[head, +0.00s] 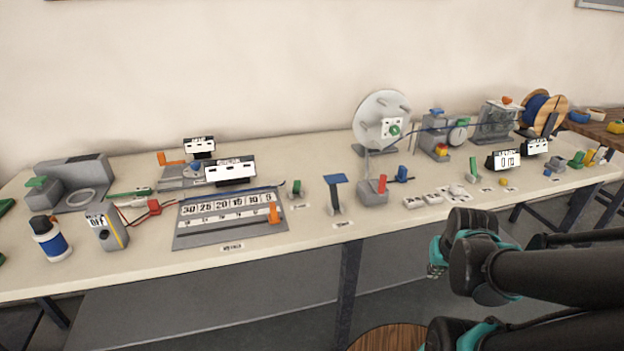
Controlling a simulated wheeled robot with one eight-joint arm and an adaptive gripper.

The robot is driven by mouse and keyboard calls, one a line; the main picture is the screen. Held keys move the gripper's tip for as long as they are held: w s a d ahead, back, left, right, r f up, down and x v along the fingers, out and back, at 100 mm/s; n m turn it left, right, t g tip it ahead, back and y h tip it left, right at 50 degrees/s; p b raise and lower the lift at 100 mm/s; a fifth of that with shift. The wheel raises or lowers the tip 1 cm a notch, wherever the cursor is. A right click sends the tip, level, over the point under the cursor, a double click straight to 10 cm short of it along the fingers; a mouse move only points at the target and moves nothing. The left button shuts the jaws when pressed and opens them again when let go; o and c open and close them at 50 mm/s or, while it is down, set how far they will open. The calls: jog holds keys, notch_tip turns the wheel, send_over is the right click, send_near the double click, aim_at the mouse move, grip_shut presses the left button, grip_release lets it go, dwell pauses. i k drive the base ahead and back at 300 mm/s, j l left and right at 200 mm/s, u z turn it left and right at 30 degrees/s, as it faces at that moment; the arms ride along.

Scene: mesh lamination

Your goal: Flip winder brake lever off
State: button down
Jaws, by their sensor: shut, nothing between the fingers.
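The winder seems to be the pale grey disc (368,108) with a green knob at its hub, standing at the back of the bench. A small red lever (382,184) stands upright on a grey block (371,196) in front of the disc. I cannot tell for sure that it is the brake lever, as its label is too small to read. My gripper (436,271) is only partly seen, beyond the front edge of the bench and below its top, right of the red lever and well apart from it. It is shut and empty.
The bench (130,268) is crowded along its length. A wooden spool (545,108) stands at the back right. A wooden stool top (385,338) is below.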

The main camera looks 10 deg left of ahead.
aim_at(333, 187)
jog(key=j+z, duration=0.1)
jog(key=j, duration=0.3)
jog(key=k+j+z, duration=0.1)
jog(key=j, duration=0.3)
jog(key=k+j+z, duration=0.1)
jog(key=j, duration=0.25)
jog(key=k+j+z, duration=0.1)
jog(key=j, duration=0.3)
jog(key=k+j, duration=0.1)
jog(key=j, duration=0.3)
jog(key=k+j+z, duration=0.15)
jog(key=j, duration=0.2)
jog(key=i, duration=0.05)
